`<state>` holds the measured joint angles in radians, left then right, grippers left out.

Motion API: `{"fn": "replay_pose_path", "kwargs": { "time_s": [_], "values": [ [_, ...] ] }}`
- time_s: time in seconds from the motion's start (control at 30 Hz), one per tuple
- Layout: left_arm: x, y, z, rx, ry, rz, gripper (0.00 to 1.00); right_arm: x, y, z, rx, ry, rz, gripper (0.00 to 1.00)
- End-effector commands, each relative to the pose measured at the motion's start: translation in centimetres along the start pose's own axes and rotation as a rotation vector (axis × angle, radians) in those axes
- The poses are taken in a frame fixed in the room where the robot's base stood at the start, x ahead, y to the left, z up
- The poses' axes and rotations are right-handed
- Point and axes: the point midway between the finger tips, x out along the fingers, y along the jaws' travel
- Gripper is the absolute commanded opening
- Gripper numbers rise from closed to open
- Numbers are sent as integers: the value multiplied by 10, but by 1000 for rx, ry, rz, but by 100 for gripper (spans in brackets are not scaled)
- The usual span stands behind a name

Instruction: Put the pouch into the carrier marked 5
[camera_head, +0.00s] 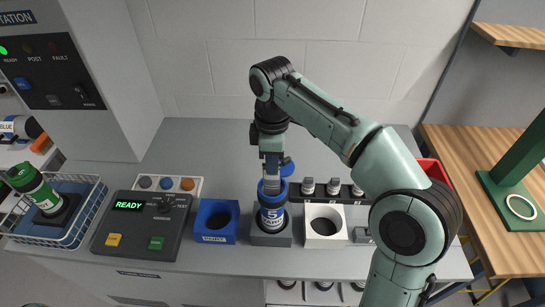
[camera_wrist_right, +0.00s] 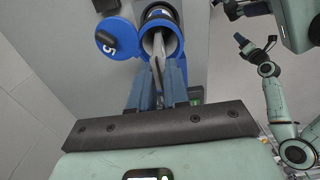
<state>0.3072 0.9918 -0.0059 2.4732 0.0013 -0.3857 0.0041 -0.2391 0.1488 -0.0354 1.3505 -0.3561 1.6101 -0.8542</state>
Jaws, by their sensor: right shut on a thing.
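The carrier marked 5 (camera_head: 272,216) is blue and white and stands upright in a grey block (camera_head: 270,239). Its blue lid (camera_head: 287,167) is swung open to the side; the lid's 5 shows in the right wrist view (camera_wrist_right: 119,38). My right gripper (camera_head: 271,178) points straight down at the carrier's open mouth. In the right wrist view it is shut on a thin pale grey pouch (camera_wrist_right: 158,47), whose far end reaches into the mouth. The pouch is mostly hidden in the head view. An arm in the right wrist view appears to be my left, its gripper (camera_wrist_right: 243,42) small and unclear.
A blue block (camera_head: 217,235) and a white block (camera_head: 324,241) with round holes flank the grey one. A control box (camera_head: 142,240) reads READY. A wire basket (camera_head: 72,239) with a green carrier (camera_head: 36,187) is at left. Several small capped items stand behind at right.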

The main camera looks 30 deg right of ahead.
Motion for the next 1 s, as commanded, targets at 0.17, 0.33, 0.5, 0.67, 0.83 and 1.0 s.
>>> {"fn": "replay_pose_path", "kwargs": {
  "time_s": [0.17,0.33,0.5,0.67,0.83,1.0],
  "values": [
    [5,-3,4,-2,-5,-2,43,9,0,0,0,0,0,0],
    [9,-6,7,-3,-9,-3,43,16,0,0,0,-1,-1,0],
    [13,-8,10,-4,-12,-4,43,22,0,0,0,-1,-1,0],
    [16,-10,12,-6,-15,-5,43,28,0,0,0,-1,-1,0],
    [17,-11,13,-6,-17,-6,43,31,0,0,0,0,0,0],
    [17,-10,13,-6,-16,-6,43,31,0,0,0,0,1,0]
  ]
}}
